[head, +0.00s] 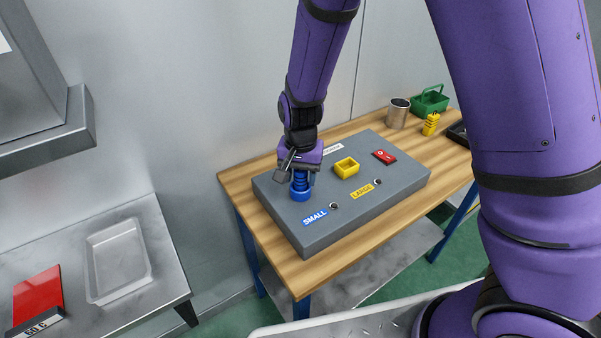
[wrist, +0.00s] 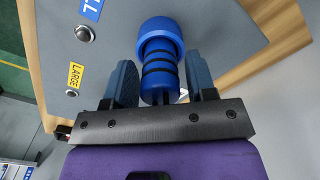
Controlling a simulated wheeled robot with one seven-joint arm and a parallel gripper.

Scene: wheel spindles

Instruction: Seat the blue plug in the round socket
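The blue plug (wrist: 160,72), a blue shaft with black rings, stands upright at the near left of the grey panel in the head view (head: 300,181). Its far end meets a wider blue round collar (wrist: 160,28), seemingly the round socket, which also shows in the head view (head: 300,196). How deep the plug sits in it is hidden. My gripper (wrist: 161,72) is above the panel, its two fingers on either side of the shaft. Narrow gaps show between fingers and shaft in the wrist view, so it looks open.
The grey panel (head: 330,222) lies on a wooden table (head: 235,185). It carries a yellow square socket (head: 346,168), a red switch (head: 385,156) and small round fittings by the SMALL and LARGE labels. A metal cup (head: 397,113), yellow object (head: 431,124) and green basket (head: 430,100) stand behind.

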